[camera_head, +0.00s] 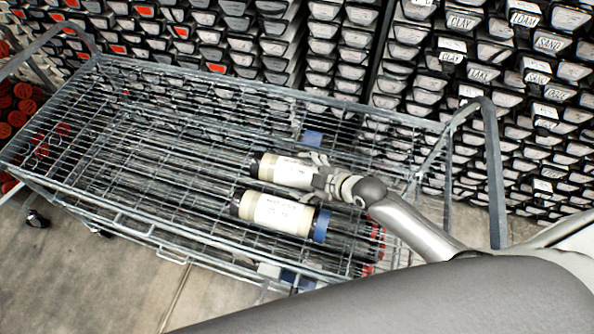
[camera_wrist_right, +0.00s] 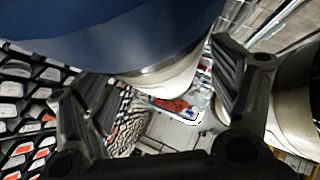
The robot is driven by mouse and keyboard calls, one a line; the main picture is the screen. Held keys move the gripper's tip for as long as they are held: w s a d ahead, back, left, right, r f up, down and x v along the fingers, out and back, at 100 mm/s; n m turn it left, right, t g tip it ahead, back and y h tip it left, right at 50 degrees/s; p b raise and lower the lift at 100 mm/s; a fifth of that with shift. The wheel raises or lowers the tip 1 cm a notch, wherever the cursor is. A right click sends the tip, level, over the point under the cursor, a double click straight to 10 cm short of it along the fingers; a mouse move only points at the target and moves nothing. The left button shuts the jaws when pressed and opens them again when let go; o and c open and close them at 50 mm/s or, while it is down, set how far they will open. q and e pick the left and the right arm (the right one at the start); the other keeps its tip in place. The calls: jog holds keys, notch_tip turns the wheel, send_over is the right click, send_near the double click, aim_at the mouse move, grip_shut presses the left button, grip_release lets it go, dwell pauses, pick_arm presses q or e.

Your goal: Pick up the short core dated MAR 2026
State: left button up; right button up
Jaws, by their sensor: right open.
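Two short cores with cream labels lie side by side in a wire cart (camera_head: 215,239). The nearer core (camera_head: 272,213) has a dark left end and a blue right cap. The farther core (camera_head: 283,171) has a dark left end; its right end is hidden by my right gripper (camera_head: 318,178). The label print is too small to read. My right gripper is open at the farther core's right end. In the right wrist view, a large blue cap (camera_wrist_right: 110,40) with a pale body fills the top, close to the open fingers (camera_wrist_right: 150,75). My left gripper is not in view.
The cart's raised wire rim (camera_head: 280,97) and right handle (camera_head: 492,165) surround the work area. Long dark cores with red ends (camera_head: 375,250) lie under the short cores. Racks of labelled core trays (camera_head: 470,70) stand behind. The cart's left half holds no short cores.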

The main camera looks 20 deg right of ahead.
jog(key=shift+x, duration=0.9)
jog(key=shift+c, duration=0.5)
jog(key=c, duration=1.7)
jog(key=shift+o, duration=0.2)
jog(key=shift+w+r, duration=0.2)
jog(key=shift+r, duration=0.1)
